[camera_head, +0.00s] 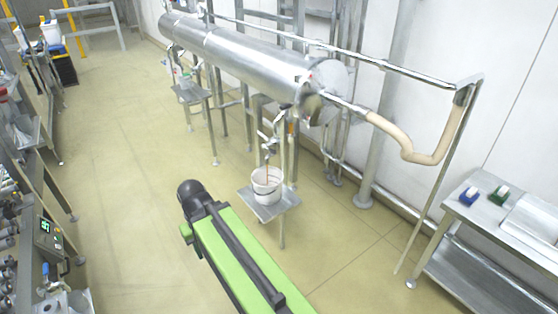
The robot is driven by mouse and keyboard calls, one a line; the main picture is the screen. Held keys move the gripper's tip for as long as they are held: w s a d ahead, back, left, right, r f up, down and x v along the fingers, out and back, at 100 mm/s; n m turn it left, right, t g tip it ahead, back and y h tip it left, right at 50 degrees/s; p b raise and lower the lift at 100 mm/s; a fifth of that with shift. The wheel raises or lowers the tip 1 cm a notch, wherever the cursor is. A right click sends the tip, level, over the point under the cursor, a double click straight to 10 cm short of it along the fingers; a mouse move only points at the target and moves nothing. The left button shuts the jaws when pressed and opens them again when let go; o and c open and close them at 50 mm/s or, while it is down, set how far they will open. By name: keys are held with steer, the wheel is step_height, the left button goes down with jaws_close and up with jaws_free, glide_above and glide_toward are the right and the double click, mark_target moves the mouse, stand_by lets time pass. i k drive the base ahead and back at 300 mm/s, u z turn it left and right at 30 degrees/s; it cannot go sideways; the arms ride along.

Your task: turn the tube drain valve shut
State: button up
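A long steel tube (245,52) runs from the upper left to a round end plate (330,85). Under its near end hangs a small metal drain fitting (268,140), which looks like the drain valve. Its handle is too small for me to tell its position. A thin brownish line shows between the fitting and a white bucket (267,184) below. I cannot tell if it is liquid or pipe. My green and black arm reaches up from the bottom edge, left of the bucket and apart from it. My gripper's fingers do not show.
The bucket stands on a small metal stand (272,207). A beige hose (410,148) hangs at the right. A steel table (490,232) with small blue and green items stands at lower right. Machinery (45,235) lines the left. The floor between is clear.

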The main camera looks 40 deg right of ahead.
mark_target(270, 149)
steer(key=z, duration=0.75)
steer(key=i, duration=1.1)
steer(key=z, duration=0.25)
